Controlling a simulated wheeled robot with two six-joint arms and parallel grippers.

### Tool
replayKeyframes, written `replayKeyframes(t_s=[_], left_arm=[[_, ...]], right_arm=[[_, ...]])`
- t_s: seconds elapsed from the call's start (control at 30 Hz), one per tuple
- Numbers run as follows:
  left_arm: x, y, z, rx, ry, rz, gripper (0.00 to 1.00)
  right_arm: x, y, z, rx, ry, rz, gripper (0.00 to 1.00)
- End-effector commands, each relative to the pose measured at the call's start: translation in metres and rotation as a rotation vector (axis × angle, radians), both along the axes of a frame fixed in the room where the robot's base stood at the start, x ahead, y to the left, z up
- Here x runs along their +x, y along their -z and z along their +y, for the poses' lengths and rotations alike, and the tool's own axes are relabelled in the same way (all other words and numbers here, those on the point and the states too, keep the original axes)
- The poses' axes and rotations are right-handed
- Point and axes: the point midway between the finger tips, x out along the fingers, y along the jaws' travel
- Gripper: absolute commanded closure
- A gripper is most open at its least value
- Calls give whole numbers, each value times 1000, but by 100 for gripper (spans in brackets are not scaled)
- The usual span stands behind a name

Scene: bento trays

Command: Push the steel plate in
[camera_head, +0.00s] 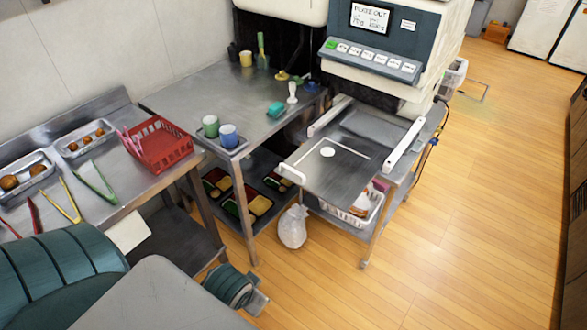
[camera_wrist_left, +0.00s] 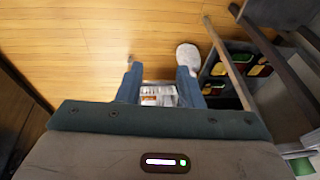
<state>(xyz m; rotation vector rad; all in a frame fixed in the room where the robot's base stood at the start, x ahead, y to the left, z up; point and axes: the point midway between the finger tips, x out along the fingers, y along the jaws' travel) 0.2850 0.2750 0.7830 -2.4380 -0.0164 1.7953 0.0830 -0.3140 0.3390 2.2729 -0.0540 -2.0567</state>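The steel plate (camera_head: 318,182) is a flat grey sheet that sticks out from the front of the sealing machine (camera_head: 375,62), between two white side rails (camera_head: 404,143). A white handle (camera_head: 291,173) is at its near left corner and a white disc (camera_head: 327,152) is on its surface. I cannot make out the plate in the left wrist view. My left gripper (camera_wrist_left: 158,70) shows in the left wrist view with its two blue fingers apart, and nothing is gripped between them. In the head view, part of my left arm is low at the left, away from the plate. My right gripper is out of view.
A white bag (camera_head: 293,228) is on the floor below the plate. A white basket (camera_head: 352,208) is on the shelf underneath. The steel table (camera_head: 232,98) to the left holds green and blue cups. A red basket (camera_head: 157,145) and tongs are further left. Wooden floor (camera_head: 470,200) at right is clear.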

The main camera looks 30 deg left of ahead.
Motion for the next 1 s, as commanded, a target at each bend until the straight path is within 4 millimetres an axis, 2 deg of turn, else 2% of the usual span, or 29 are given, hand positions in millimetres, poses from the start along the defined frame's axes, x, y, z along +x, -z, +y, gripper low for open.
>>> replayKeyframes(t_s=[0.1,0.17,0.37,0.57,0.67,0.77,0.87,1.0], left_arm=[[-1,-25,-2,-6,-13,-15,67],[6,-34,-1,-18,-43,-18,67],[34,-28,4,-55,-145,-12,67],[71,-19,12,-94,-262,-7,67],[96,-15,18,-116,-338,-5,67],[128,-13,27,-146,-442,-3,67],[171,-16,41,-186,-584,0,67],[233,-30,65,-247,-808,6,67]], right_arm=[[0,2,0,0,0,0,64],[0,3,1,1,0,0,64],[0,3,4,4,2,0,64],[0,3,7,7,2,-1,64],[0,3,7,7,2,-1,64],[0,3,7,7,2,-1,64],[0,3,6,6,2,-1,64],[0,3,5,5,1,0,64]])
